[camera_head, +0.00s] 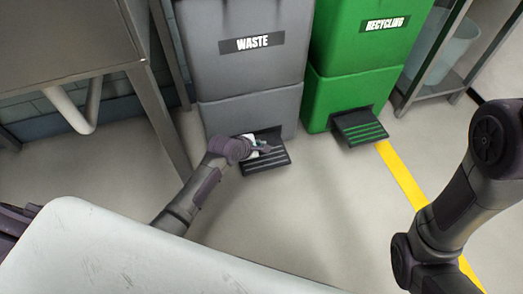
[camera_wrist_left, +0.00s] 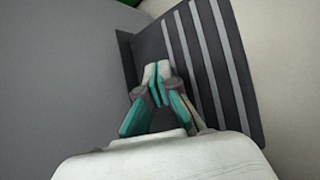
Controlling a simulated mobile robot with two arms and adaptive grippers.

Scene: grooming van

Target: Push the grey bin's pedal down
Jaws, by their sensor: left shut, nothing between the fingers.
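The grey bin (camera_head: 245,60) bears a WASTE label and stands at the top centre of the head view. Its black pedal (camera_head: 265,160) with pale ridges juts from its lower front, and the pedal (camera_wrist_left: 205,70) fills much of the left wrist view. My left gripper (camera_head: 264,148) is over the pedal, close to the bin's front. In the left wrist view the left gripper (camera_wrist_left: 157,72) has its fingertips together and empty, over the pedal's surface. I cannot tell whether they touch it. My right gripper is out of view.
A green RECYCLING bin (camera_head: 355,60) with its own green-ridged pedal (camera_head: 360,127) stands just right of the grey bin. A metal table (camera_head: 70,45) is at the left. A yellow floor line (camera_head: 403,178) runs at the right. The floor before the bins is clear.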

